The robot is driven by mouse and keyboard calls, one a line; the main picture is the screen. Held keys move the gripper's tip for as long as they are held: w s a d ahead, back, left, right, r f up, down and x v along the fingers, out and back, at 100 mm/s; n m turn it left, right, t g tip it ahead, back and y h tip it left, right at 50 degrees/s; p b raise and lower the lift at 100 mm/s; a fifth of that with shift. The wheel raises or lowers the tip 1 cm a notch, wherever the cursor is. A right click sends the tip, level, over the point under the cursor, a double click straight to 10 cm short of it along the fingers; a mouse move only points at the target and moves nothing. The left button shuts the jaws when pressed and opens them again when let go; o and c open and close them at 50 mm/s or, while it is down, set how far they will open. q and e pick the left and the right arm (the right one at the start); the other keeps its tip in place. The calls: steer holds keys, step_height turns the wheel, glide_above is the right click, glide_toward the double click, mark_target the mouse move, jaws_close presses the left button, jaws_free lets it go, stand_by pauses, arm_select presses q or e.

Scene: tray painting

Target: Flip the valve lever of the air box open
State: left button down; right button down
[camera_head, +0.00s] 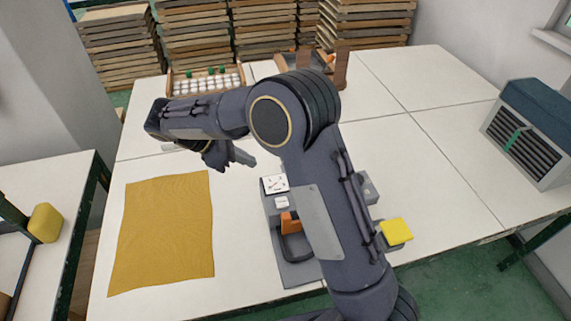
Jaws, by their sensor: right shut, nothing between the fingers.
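A grey box unit (295,270) with white labels lies on the white table, mostly hidden behind my right arm; I take it to be the air box. An orange part (290,222) with a dark loop below it sits on its left side. It may be the valve lever, but its position cannot be told. My right gripper (246,157) is shut and empty, above the table to the upper left of the box and apart from it. My left gripper is not in view.
A mustard cloth (165,235) lies flat at left. A yellow block (395,232) is right of my arm. A tray of white and green pieces (207,82) stands at the back. A louvred blue-grey box (530,130) stands far right. The table's right middle is clear.

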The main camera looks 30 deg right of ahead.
steer(key=shift+d+f, duration=0.1)
steer(key=shift+f, duration=0.05)
steer(key=p+x, duration=0.1)
steer(key=x, duration=0.8)
steer(key=shift+s, duration=0.1)
steer(key=d, duration=0.1)
steer(key=d+r+p, duration=0.1)
steer(key=s+d, duration=0.1)
steer(key=d, duration=0.1)
steer(key=shift+r, duration=0.25)
steer(key=shift+a+r, duration=0.15)
